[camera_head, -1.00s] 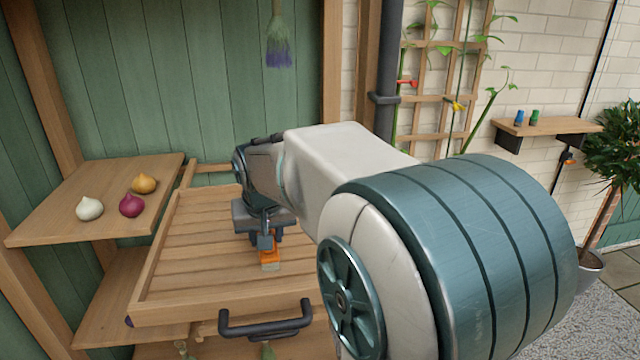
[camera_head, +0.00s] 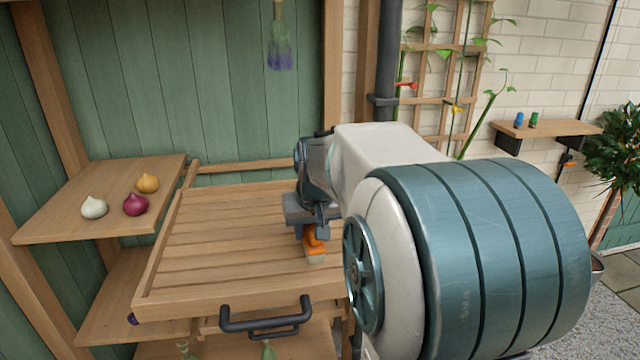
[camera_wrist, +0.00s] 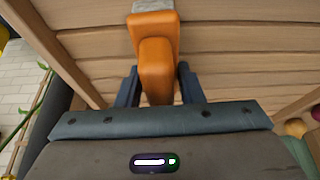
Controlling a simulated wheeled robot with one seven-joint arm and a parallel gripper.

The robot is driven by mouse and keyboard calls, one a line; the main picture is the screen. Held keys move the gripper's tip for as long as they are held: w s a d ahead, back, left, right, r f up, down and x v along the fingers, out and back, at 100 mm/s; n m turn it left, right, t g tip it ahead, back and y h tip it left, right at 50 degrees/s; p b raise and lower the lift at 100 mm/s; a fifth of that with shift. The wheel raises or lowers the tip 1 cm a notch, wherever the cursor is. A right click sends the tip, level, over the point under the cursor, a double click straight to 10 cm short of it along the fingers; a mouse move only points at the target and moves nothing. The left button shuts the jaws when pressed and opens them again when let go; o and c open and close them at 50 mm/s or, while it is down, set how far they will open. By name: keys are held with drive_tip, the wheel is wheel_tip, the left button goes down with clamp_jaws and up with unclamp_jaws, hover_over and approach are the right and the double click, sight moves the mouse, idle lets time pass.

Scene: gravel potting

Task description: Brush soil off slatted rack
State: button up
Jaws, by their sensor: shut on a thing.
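The slatted rack (camera_head: 215,250) is a pale wooden tray with slats and a raised rim, and it fills most of the wrist view (camera_wrist: 235,47). I cannot make out soil on the slats that show. My gripper (camera_head: 309,236) is over the right part of the rack, and in the wrist view (camera_wrist: 157,88) its two dark fingers are shut on the orange handle of a brush (camera_wrist: 156,60). The brush (camera_head: 315,243) points down with its pale end at the slats; I cannot tell whether it touches. My arm hides the rack's right end.
A side shelf at the left (camera_head: 60,220) holds a white bulb (camera_head: 93,207), a purple bulb (camera_head: 135,204) and a yellow bulb (camera_head: 147,183). A dark handle (camera_head: 266,318) sticks out below the rack's front. A lavender bunch (camera_head: 280,50) hangs at the back wall.

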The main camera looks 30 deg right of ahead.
drive_tip(key=shift+s+d, duration=0.2)
drive_tip(key=shift+d, duration=0.6)
drive_tip(key=shift+s+d+r+p, duration=0.1)
drive_tip(key=shift+r+p, duration=0.25)
drive_tip(key=shift+p, duration=0.05)
drive_tip(key=shift+r+p, duration=2.4)
drive_tip(key=shift+r, duration=1.35)
